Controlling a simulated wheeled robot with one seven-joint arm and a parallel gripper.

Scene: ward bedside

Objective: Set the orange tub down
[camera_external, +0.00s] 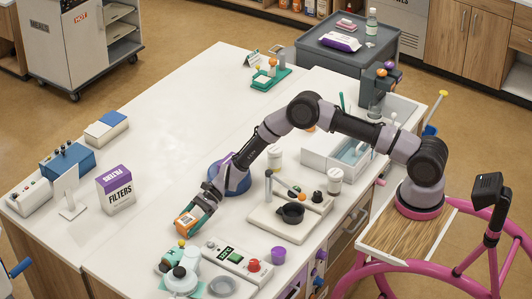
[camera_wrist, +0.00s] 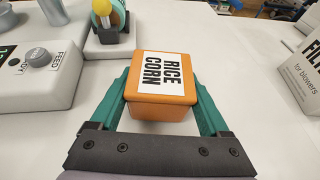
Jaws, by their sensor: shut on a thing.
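The orange tub (camera_external: 187,222) is a small box with a white lid label; in the wrist view the tub (camera_wrist: 163,112) reads "RICE CORN". My gripper (camera_external: 194,213) is shut on it, and in the wrist view the teal fingers of my gripper (camera_wrist: 162,88) press its left and right sides. The tub looks upright and is over the front part of the white table (camera_external: 140,222). I cannot tell whether its base touches the tabletop. Its underside is hidden.
A white "FILTERS" box (camera_external: 117,190) stands to the left. A teal-based device (camera_external: 180,272) and a control box with buttons (camera_external: 236,259) are close in front. A blue round container (camera_external: 235,180) is behind my wrist. The tabletop between tub and filters box is bare.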

